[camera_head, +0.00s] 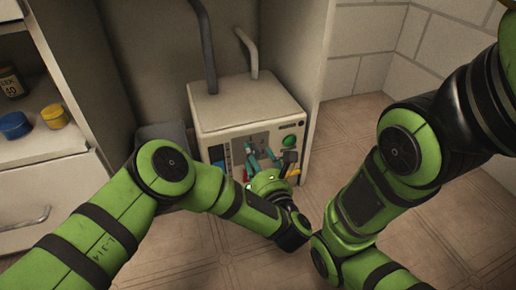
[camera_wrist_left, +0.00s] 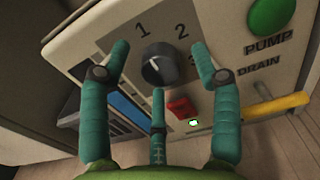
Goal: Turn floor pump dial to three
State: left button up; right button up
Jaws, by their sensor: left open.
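The pump (camera_head: 248,105) is a pale box on the floor with hoses at its top. Its black dial (camera_wrist_left: 158,66) shows in the left wrist view, with 1 at its upper left and 2 at its upper right. A 3 at its right is partly hidden by a finger. I cannot surely read the dial's pointer. My left gripper (camera_head: 262,156) is at the pump's front. In the left wrist view its teal fingers (camera_wrist_left: 160,58) are open, spread around the dial with visible gaps. My right arm shows in the head view, but its gripper is not in view.
A green button (camera_wrist_left: 271,14), a red switch (camera_wrist_left: 181,107) and a yellow lever (camera_wrist_left: 277,106) are near the dial. A cabinet wall (camera_head: 300,50) stands right of the pump. Shelves with a blue jar (camera_head: 14,125) and yellow jar (camera_head: 54,116) are at left.

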pick_arm(q)
jog(key=shift+w+a, duration=0.15)
jog(key=c, duration=1.1)
jog(key=shift+r, duration=0.1)
